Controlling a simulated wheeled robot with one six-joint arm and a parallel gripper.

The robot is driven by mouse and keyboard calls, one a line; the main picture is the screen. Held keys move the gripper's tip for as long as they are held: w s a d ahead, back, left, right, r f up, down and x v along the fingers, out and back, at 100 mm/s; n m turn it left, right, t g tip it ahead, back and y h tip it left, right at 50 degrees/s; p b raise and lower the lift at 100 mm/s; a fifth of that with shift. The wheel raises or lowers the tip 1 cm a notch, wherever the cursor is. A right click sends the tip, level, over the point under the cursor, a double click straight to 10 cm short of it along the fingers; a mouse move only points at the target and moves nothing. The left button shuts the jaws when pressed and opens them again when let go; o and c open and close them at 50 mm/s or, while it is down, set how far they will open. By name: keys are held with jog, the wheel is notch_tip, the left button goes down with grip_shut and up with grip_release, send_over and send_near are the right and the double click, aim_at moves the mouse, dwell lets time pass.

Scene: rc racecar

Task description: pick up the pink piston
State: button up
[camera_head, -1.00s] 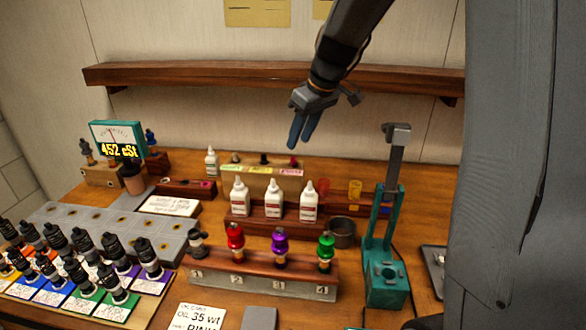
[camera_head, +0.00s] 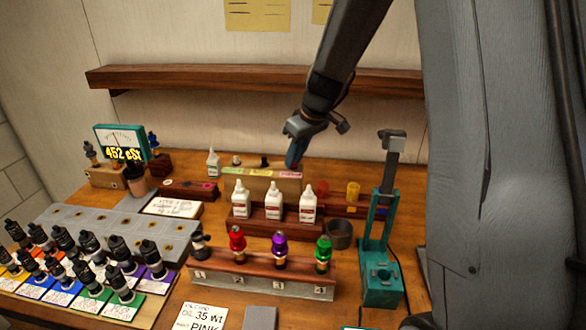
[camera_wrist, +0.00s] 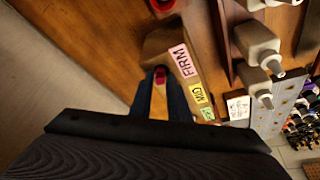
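The pink piston (camera_wrist: 160,73) shows in the wrist view as a small pink-red piece at the FIRM end of the labelled wooden rack (camera_wrist: 166,43). My gripper (camera_wrist: 161,86) is open, with one dark finger on each side just below the piston in the picture. A gap shows between the fingers, and I cannot tell whether either touches it. In the head view my gripper (camera_head: 291,166) points down at the right end of the rack (camera_head: 243,188) and hides the piston there.
White bottles (camera_head: 272,200) stand in front of the rack. A red cup (camera_head: 321,188) and an orange cup (camera_head: 353,191) are to its right. A green press (camera_head: 382,245) stands farther right. A wooden shelf (camera_head: 250,77) is on the wall behind.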

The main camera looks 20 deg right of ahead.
grip_shut()
notch_tip(320, 180, up, 24)
jog(key=p, duration=0.6)
jog(key=shift+p, duration=0.4)
dwell(1.4)
